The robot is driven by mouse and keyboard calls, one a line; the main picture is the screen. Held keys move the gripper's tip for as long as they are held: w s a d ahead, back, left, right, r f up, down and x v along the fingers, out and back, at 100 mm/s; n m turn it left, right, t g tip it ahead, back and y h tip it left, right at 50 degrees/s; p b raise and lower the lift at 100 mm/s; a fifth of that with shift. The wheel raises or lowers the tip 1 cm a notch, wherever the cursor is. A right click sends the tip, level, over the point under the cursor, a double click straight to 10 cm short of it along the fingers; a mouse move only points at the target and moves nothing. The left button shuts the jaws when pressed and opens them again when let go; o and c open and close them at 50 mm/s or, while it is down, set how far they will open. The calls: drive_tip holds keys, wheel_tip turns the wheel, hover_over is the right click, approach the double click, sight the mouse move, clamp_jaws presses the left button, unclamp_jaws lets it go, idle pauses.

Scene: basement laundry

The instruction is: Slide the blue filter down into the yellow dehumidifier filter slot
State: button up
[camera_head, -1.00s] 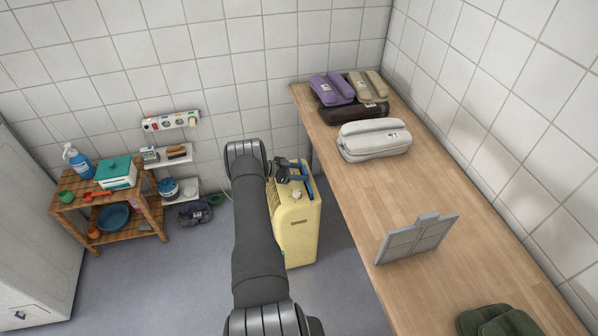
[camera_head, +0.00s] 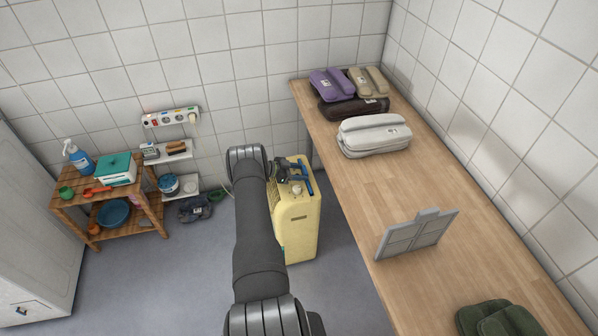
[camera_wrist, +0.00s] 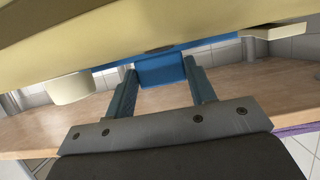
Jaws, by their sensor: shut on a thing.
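The yellow dehumidifier (camera_head: 297,238) stands upright on the floor beside the wooden counter. The blue filter (camera_head: 310,187) sits in the slot in its top, with only a narrow blue edge and the tab showing. In the wrist view, the filter's blue tab (camera_wrist: 161,71) is between the fingers of my gripper (camera_wrist: 163,80), which is shut on it. The blue strip there lies close along the yellow casing (camera_wrist: 150,25). The rest of the filter is hidden inside the casing. My gripper (camera_head: 300,170) is over the dehumidifier's top in the head view.
The counter (camera_head: 350,190) runs close along the dehumidifier's right side. The floor between is open.

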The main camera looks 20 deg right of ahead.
drive_tip(key=shift+f, duration=0.45)
drive_tip(key=o, duration=1.3)
drive_tip(key=shift+c, duration=0.2)
drive_tip(key=v, duration=1.7)
drive_tip(key=shift+a+r, duration=0.2)
drive_tip(key=x, duration=1.7)
drive_tip(key=shift+d+f, duration=0.2)
drive_tip(key=shift+f, duration=0.05)
drive_tip(key=shift+r, duration=0.2)
drive_tip(key=shift+f, duration=0.1)
